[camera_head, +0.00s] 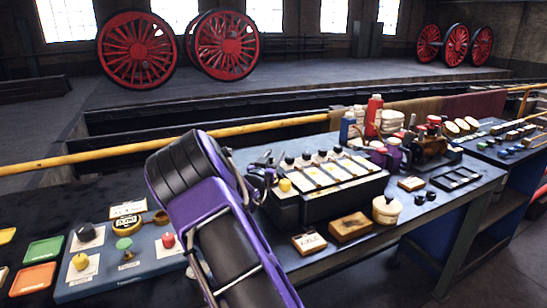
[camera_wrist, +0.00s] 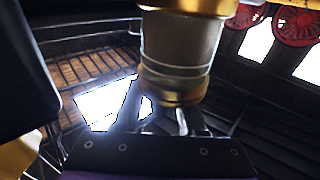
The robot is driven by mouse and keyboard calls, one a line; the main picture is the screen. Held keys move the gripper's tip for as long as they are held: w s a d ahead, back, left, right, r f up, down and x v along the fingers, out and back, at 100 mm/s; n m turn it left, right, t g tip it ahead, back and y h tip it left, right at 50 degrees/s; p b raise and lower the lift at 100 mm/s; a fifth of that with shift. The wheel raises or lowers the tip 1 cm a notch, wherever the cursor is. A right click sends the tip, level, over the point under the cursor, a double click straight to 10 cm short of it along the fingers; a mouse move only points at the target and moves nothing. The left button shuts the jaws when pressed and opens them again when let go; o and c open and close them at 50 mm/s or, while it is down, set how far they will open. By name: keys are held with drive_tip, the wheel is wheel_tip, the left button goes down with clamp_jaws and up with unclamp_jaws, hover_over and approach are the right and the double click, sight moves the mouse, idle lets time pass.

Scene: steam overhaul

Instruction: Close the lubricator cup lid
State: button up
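A long black box (camera_head: 345,201) with pale labelled panels and several dark round knobs along its back edge stands on the bench; it looks like the lubricator. I cannot make out a cup lid or its angle. My gripper (camera_head: 261,179) is at the box's left end, partly behind my purple arm, and its fingers are too small to read. In the wrist view, a grey cylinder with brass bands (camera_wrist: 181,45) is very close in front of the wrist; it may be a cup. I cannot tell whether my gripper touches it. A dark block fills the left edge of that view.
A small wooden box (camera_head: 350,227) and a cream pot (camera_head: 386,209) stand in front of the black box. Bottles, including a red one (camera_head: 373,115), stand behind it. A blue board (camera_head: 125,262) with small parts lies left of my arm. A yellow rail (camera_head: 85,158) runs behind.

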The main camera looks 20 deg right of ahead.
drive_tip(key=shift+o, duration=0.6)
drive_tip(key=v, duration=1.7)
drive_tip(key=shift+s, duration=0.25)
drive_tip(key=shift+a, duration=0.1)
